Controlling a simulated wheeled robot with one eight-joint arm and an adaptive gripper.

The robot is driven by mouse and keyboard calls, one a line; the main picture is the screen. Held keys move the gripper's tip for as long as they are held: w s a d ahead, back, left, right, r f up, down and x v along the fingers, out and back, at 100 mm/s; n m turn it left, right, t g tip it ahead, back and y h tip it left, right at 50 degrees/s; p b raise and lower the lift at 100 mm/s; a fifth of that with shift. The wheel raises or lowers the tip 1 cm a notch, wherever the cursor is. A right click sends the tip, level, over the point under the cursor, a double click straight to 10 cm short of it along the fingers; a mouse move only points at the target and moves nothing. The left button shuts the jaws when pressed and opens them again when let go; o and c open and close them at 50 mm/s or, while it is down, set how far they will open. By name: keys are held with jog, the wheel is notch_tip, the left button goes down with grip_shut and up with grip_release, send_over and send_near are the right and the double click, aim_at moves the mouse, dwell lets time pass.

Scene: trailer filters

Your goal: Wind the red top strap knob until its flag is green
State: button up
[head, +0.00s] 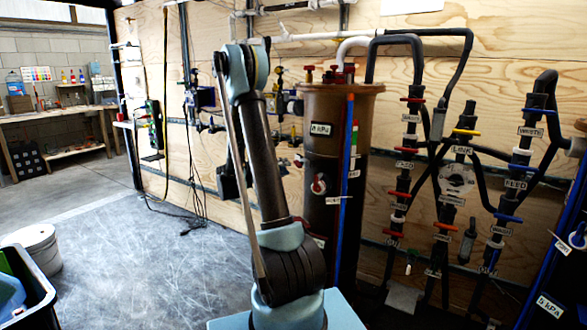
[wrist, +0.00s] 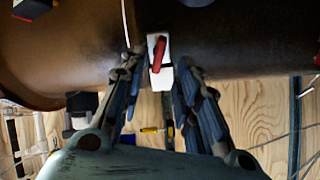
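A brown upright tank (head: 323,215) stands right of my arm in the head view; its curved wall also fills the top of the wrist view (wrist: 230,40). A small red knob-like piece (wrist: 158,52) sits tilted on a white block against the tank wall. My gripper (wrist: 160,68) is open, with one finger on each side of the white block; contact with it cannot be made out. In the head view my gripper is hidden behind my own arm. I cannot make out this knob's flag in the wrist view.
A red and green strip (head: 354,138) shows beside a blue vertical tube (head: 345,170) on the tank. Black pipes with coloured valves (head: 411,150) stand to the right. Cables (head: 195,185) hang at the wall on the left.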

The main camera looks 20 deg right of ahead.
aim_at(298, 164)
jog(key=d, duration=0.6)
jog(key=shift+w, duration=0.4)
jog(key=shift+c, duration=0.6)
grip_shut()
